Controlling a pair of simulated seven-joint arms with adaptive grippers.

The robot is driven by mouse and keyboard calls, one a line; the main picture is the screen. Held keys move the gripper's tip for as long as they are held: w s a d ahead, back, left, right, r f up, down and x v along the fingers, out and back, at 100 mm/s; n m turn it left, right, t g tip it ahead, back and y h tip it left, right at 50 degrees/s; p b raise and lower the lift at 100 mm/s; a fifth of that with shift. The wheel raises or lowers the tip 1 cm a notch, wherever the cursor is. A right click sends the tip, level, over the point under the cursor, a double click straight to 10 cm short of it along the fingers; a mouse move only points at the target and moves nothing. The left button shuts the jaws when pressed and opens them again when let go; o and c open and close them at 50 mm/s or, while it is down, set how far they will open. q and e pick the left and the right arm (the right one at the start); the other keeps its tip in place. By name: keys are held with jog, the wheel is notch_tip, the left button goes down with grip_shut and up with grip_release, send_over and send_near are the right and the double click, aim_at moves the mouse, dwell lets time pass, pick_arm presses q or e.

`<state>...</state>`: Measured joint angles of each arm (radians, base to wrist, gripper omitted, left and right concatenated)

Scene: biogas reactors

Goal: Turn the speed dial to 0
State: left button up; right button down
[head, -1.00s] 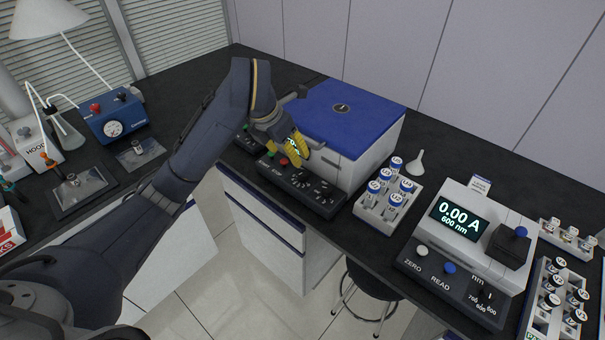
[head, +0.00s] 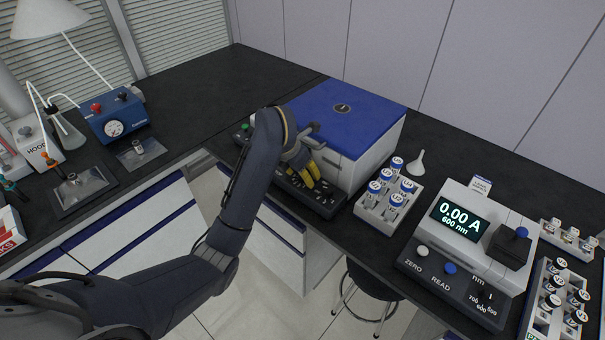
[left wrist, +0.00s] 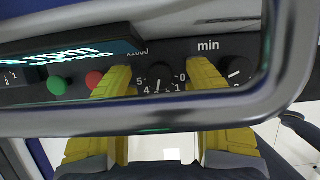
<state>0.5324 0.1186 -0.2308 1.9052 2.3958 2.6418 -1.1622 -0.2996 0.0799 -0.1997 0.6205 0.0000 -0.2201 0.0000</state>
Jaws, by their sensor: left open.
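My left gripper (head: 306,172) has yellow fingers and is over the black control panel (head: 325,206) at the front of the blue-lidded machine. In the left wrist view the open gripper (left wrist: 160,82) has one finger on each side of a black dial (left wrist: 160,75), with numbers such as 5, 4, 1 and 0 around it. Its label is partly hidden, and I cannot tell whether the fingers touch it. A second dial (left wrist: 238,68), marked min, is to the right of the fingers. In the head view the fingers hide part of the panel.
The machine's white body with its blue lid (head: 345,115) stands just behind the panel. A vial rack (head: 388,205) stands to its right, then a spectrophotometer (head: 465,240) reading 0.00 A. A green button (left wrist: 57,86) and a red button (left wrist: 94,79) are left of the dial.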

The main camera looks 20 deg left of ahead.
pick_arm(q)
jog(key=shift+w+f, duration=0.1)
jog(key=shift+f, duration=0.2)
jog(key=shift+d, duration=0.1)
jog(key=shift+c, duration=0.2)
grip_shut()
